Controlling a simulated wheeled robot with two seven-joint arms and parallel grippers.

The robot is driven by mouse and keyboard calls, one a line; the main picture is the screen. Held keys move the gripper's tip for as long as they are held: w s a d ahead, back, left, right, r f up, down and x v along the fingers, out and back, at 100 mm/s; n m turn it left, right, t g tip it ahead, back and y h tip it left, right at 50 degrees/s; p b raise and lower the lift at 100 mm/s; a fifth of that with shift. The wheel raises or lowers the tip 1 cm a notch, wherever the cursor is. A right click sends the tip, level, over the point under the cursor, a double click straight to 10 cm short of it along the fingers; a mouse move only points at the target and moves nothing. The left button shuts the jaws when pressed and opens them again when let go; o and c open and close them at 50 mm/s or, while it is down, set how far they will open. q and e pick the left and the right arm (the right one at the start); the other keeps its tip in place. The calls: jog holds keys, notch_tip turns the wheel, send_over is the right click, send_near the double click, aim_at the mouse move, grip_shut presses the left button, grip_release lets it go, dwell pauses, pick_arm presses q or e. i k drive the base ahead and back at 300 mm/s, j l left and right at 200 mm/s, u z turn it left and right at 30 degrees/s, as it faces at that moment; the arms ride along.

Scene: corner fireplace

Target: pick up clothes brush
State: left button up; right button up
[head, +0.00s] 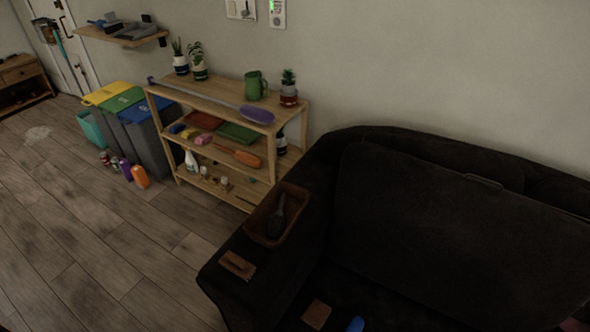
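Two brush-like things are in the head view, and I cannot tell for sure which is the clothes brush. A small brown wooden block-shaped piece (237,264), perhaps a brush, lies on the dark sofa's left arm. Behind it, a black brush with a handle (276,219) lies in a brown open tray (295,205) on the same arm. Neither of my grippers is in view.
The dark sofa (440,220) fills the right side; a brown square (316,314) and a blue thing (355,324) lie on its seat. A wooden shelf (215,101) with several items stands behind the arm. Bins (150,115) stand farther left. The wooden floor (90,240) is clear at left.

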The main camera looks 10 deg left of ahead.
aim_at(245, 269)
jog(key=i+j+u, duration=0.1)
jog(key=u, duration=0.75)
jog(key=j+z, duration=0.1)
jog(key=z, duration=1.5)
jog(key=k+j, duration=0.2)
jog(key=k, duration=0.25)
jog(key=k+j+z, duration=0.1)
jog(key=k, duration=0.3)
jog(key=k+j+z, duration=0.1)
jog(key=k+j, duration=0.2)
jog(key=k, duration=0.15)
